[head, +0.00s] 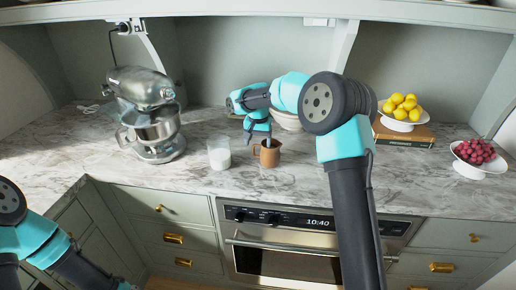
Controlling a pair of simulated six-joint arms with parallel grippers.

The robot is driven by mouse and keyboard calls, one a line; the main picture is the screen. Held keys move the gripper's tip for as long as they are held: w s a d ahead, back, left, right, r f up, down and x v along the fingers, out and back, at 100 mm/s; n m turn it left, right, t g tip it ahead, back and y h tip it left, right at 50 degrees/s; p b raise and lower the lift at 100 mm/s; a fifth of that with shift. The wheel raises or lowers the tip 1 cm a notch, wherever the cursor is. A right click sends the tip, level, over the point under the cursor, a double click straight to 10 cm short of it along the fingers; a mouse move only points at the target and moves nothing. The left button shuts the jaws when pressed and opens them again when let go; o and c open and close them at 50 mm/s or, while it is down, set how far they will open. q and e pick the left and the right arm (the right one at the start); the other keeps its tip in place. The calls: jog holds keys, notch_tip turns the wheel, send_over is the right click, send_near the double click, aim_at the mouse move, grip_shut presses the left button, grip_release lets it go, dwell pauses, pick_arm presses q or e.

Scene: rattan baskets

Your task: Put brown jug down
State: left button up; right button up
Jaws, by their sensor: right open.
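The brown jug (268,156) stands upright on the marble counter (200,185), a little back from its front edge above the oven. My right gripper (258,141) points down right at the jug's upper left side, by its rim. It is open, and the view is too small to tell whether the fingers touch the jug. My left arm shows at the lower left, but its gripper is out of the frame.
A glass of white liquid (219,155) stands just left of the jug. A stand mixer (147,110) is further left. A white bowl (287,121) is behind my right arm. Lemons (402,106) on a stand and a bowl of red fruit (474,155) are at right. Counter right of the jug is clear.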

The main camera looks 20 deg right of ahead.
notch_tip(320, 180, up, 8)
jog(key=shift+r, duration=0.15)
jog(key=shift+a, duration=0.1)
dwell(0.6)
